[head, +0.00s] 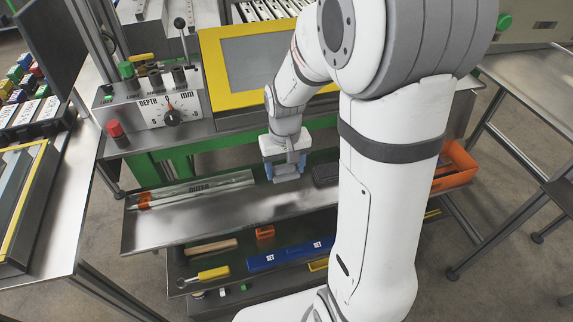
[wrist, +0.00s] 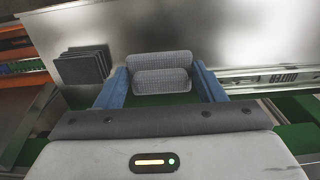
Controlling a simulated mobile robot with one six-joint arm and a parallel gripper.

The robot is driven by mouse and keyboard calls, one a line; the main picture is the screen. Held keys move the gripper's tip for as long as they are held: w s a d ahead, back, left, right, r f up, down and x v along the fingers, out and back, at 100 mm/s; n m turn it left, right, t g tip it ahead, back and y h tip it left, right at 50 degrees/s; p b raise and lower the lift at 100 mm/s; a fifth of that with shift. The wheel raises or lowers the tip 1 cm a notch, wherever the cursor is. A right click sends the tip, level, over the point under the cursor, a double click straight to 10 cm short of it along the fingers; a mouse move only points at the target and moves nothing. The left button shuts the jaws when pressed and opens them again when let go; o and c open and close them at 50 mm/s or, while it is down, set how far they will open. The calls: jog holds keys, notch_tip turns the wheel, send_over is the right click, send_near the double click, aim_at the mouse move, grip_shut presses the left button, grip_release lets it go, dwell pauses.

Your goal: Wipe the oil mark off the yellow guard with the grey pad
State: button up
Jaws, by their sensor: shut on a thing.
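My gripper (head: 286,174) is low over the long metal tray (head: 205,208) in front of the machine. In the wrist view its two blue fingers (wrist: 160,88) are shut on the grey pad (wrist: 160,63), a textured block with a smaller raised part facing me. I cannot tell whether the pad touches the tray. The yellow guard (head: 216,82), a yellow frame around a grey panel, is above and behind the gripper, partly hidden by my arm. I cannot make out an oil mark on it.
Dark flat pieces (head: 326,173) lie on the tray right of the gripper. A slide marked OUTER (head: 200,188) lies to its left. A control box with a dial (head: 172,116) and lever stands left of the guard. An orange bin (head: 455,168) is at right.

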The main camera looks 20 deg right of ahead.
aim_at(285, 192)
jog(key=shift+f+b, duration=2.45)
jog(key=shift+f, duration=1)
jog(key=o, duration=0.9)
jog(key=shift+o, duration=0.2)
jog(key=shift+r, duration=0.1)
jog(key=c, duration=1.1)
jog(key=shift+r, duration=0.1)
jog(key=shift+c, duration=0.2)
notch_tip(285, 192, up, 8)
jog(key=p, duration=0.6)
jog(key=shift+p, duration=0.35)
